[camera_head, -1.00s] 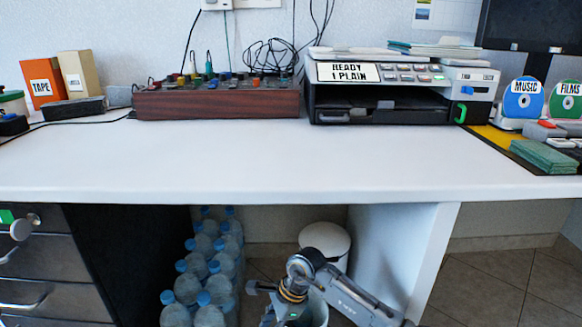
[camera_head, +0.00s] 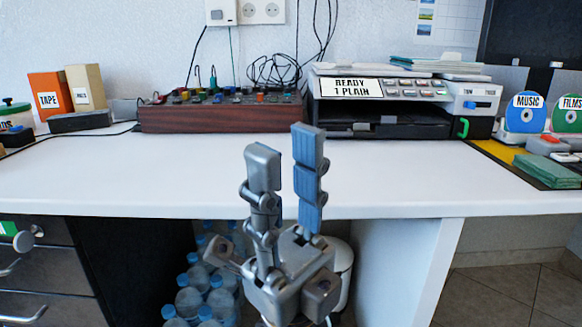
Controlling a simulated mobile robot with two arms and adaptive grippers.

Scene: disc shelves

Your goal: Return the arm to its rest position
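My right gripper (camera_head: 285,150) stands upright in the middle of the head view, in front of the white desk (camera_head: 420,185). Its two jointed fingers point up, with an empty gap between them. The finger on the right shows a ribbed blue-grey pad. The gripper's base hides part of the desk's front edge and the space below it. My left gripper is not in view.
On the desk stand a wooden-sided control box (camera_head: 222,118), a disc machine (camera_head: 380,118) labelled "READY 1 PLAIN", and MUSIC (camera_head: 525,112) and FILMS (camera_head: 568,114) discs. Bottles (camera_head: 190,300) and a white bin (camera_head: 343,265) are underneath. The desk's middle is clear.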

